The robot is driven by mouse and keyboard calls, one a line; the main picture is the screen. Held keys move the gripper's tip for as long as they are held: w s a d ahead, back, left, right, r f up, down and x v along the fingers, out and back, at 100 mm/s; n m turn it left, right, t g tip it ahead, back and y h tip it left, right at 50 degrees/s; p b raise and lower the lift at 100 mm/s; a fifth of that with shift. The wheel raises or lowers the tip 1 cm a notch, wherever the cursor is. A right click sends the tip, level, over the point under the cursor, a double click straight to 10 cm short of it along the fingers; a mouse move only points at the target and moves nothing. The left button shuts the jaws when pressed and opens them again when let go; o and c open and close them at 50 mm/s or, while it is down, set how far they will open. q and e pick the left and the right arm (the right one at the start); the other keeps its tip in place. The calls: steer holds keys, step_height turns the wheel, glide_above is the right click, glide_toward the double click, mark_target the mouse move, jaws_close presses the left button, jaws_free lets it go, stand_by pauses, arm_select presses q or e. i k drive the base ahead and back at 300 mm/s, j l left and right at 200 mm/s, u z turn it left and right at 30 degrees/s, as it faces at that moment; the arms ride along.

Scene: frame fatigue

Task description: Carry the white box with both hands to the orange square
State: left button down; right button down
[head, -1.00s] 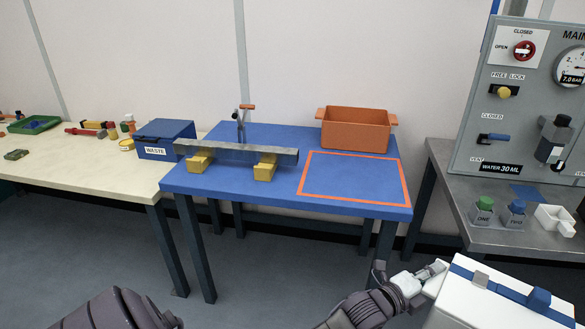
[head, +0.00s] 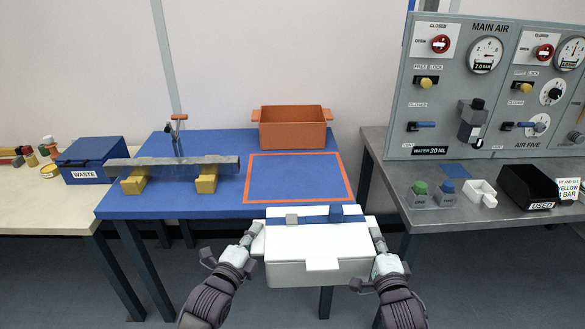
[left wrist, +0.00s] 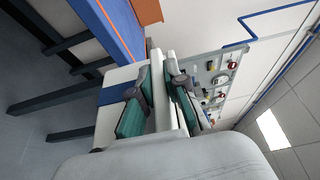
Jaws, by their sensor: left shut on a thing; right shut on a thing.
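The white box (head: 318,252) with a blue strap is in the lower middle of the head view, in front of the blue table's near edge. My left gripper (head: 252,238) is shut on its left side and my right gripper (head: 378,238) is shut on its right side. The box looks level and held up between them. In the left wrist view, my left gripper's green-padded fingers (left wrist: 152,110) close on a white part of the box. The orange square (head: 298,154) is an outline on the blue tabletop, just beyond the box; its inside is empty.
An orange bin (head: 292,130) stands behind the square. A grey bar (head: 172,163) rests on yellow blocks left of it. A blue waste box (head: 90,160) is further left. The grey bench (head: 440,215) with a control panel is at right.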

mark_target(305, 172)
steer(key=i+j, duration=0.1)
steer(key=i, duration=0.6)
steer(key=i+j, duration=0.1)
steer(key=i, duration=0.6)
